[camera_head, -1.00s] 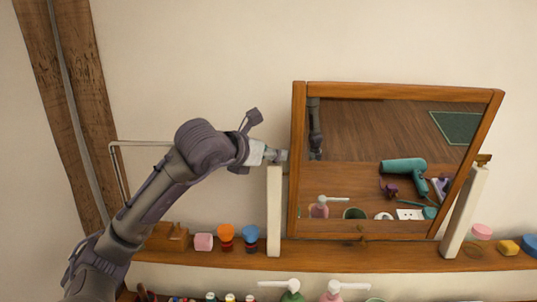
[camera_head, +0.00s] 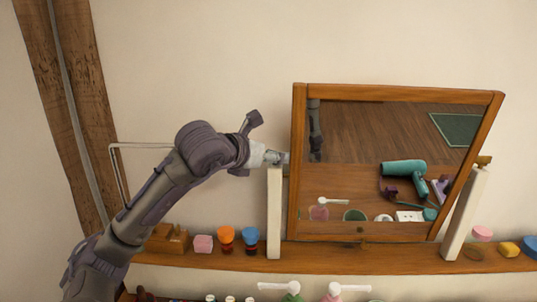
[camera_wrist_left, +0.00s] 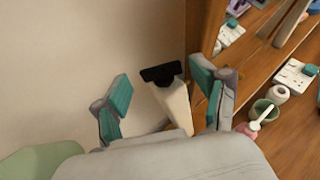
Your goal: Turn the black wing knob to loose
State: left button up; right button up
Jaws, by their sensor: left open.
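The black wing knob (camera_wrist_left: 160,73) shows in the left wrist view as a dark bar at the end of the left pale post (camera_wrist_left: 175,104). My left gripper (camera_wrist_left: 164,92) is open, with one teal-padded finger on each side of the knob. Gaps show between the knob and both pads. In the head view, my left gripper (camera_head: 276,157) is at the top of the left post (camera_head: 274,214), beside the wood-framed mirror (camera_head: 298,165), and the knob cannot be made out there. My right gripper is not in view.
The mirror stands on a wooden shelf (camera_head: 340,256) between two pale posts. A pink cup (camera_head: 203,244), an orange-topped item (camera_head: 226,235) and a blue-topped item (camera_head: 250,235) stand below my left arm. A metal rail (camera_head: 118,172) is behind it. The wall above is clear.

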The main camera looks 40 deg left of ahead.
pick_arm(q)
jog(key=v, duration=0.8)
jog(key=shift+f, duration=0.1)
